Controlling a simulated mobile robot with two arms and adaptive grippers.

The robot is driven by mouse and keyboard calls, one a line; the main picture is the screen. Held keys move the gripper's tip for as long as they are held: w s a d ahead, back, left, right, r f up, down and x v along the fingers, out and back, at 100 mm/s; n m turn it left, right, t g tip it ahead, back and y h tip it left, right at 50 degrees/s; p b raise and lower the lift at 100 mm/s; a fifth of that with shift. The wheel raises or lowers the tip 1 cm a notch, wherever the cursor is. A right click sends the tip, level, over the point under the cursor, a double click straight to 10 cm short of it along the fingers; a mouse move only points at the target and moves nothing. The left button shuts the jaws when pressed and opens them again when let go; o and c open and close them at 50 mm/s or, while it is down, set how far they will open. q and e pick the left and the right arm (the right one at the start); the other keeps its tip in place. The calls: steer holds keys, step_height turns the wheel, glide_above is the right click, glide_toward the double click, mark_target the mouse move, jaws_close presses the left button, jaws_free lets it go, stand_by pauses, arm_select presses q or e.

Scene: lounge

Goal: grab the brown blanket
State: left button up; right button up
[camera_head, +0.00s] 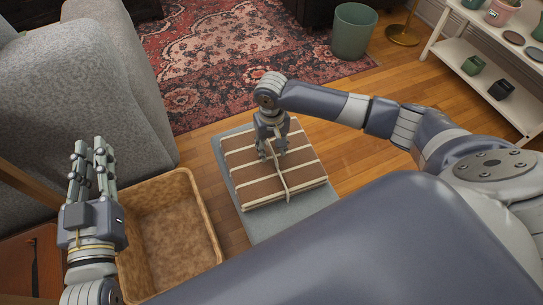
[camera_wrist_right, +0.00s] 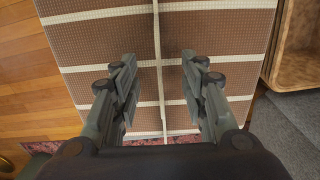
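The brown blanket (camera_head: 303,177) has cream stripes and lies folded in a rectangular stack on a grey flat-topped seat or stand (camera_head: 288,228). My right gripper (camera_head: 271,152) points down over its middle. In the right wrist view the blanket (camera_wrist_right: 100,52) fills the centre, and my right gripper's fingers (camera_wrist_right: 158,62) are apart. A cream band runs between them, with no clear grip on it; whether the fingertips touch the cloth is hard to tell. My left gripper (camera_head: 90,147) points up at the left, away from the blanket, with its fingers apart and empty.
An open brown box (camera_head: 212,232) stands left of the blanket, beside my left gripper. A grey sofa (camera_head: 90,85) is at the left. A green bin (camera_head: 352,32) and white shelf (camera_head: 455,50) are behind. Wood floor and a red patterned rug (camera_head: 220,50) lie beyond.

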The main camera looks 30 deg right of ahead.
steer(key=shift+f, duration=0.65)
arm_select(q)
step_height(320, 180, up, 3)
steer(key=shift+s+d+t, duration=0.15)
steer(key=shift+t, duration=0.75)
arm_select(e)
jaws_close()
